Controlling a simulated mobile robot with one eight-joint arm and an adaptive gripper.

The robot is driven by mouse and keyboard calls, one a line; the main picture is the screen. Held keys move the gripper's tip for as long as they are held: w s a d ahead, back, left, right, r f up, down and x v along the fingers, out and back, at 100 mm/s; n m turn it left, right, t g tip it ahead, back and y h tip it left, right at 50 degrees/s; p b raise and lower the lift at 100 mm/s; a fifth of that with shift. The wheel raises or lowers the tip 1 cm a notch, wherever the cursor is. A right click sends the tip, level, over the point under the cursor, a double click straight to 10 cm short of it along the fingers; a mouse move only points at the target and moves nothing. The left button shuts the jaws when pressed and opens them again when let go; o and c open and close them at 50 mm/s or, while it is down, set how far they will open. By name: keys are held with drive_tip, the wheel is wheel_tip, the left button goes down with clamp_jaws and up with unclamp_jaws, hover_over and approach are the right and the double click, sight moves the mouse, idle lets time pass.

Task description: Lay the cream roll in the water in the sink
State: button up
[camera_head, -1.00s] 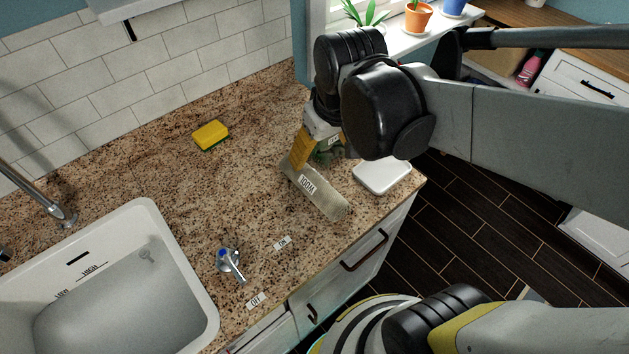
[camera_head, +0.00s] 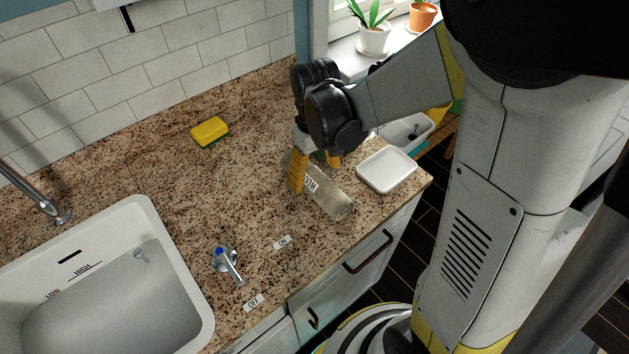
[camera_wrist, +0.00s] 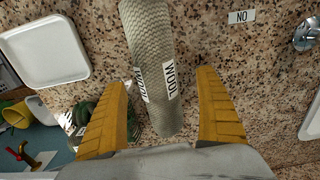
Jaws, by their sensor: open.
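The cream roll (camera_head: 330,197) lies on the granite counter, with a label reading WOOL in the wrist view. My gripper (camera_head: 315,174) is at the roll's far end, pointing down. In the wrist view my gripper (camera_wrist: 165,118) is open, with one yellow finger on each side of the roll (camera_wrist: 150,50) and gaps between them. The sink (camera_head: 190,290) is at the lower left, and the water (camera_head: 120,310) in it looks greyish and clear. Its inner wall carries LOW and HIGH marks.
A tap (camera_head: 45,205) stands behind the sink, and a blue-dotted lever (camera_head: 227,265) sits between ON and OFF labels. A white tray (camera_head: 387,170) lies right of the roll. A yellow sponge (camera_head: 209,131) lies farther back. Counter between roll and sink is mostly clear.

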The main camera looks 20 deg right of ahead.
sight(315, 174)
drive_tip(key=f, duration=0.1)
drive_tip(key=f+b, duration=0.1)
drive_tip(key=f, duration=0.1)
drive_tip(key=f+b, duration=0.1)
drive_tip(key=shift+w+d+f, duration=0.2)
drive_tip(key=shift+w+f, duration=0.1)
drive_tip(key=shift+f, duration=0.1)
drive_tip(key=shift+r, duration=0.1)
drive_tip(key=c, duration=1.5)
drive_tip(key=shift+r+p, duration=0.3)
drive_tip(key=shift+r, duration=0.2)
drive_tip(key=r, duration=0.1)
drive_tip(key=r+p, duration=0.2)
drive_tip(key=r, duration=0.1)
drive_tip(key=shift+s+d, duration=0.3)
drive_tip(key=shift+d, duration=0.1)
drive_tip(key=s+d+r+p, duration=0.3)
drive_tip(key=s+d+r, duration=0.2)
drive_tip(key=d, duration=0.4)
drive_tip(key=shift+s+r, duration=0.3)
drive_tip(key=shift+r, duration=0.2)
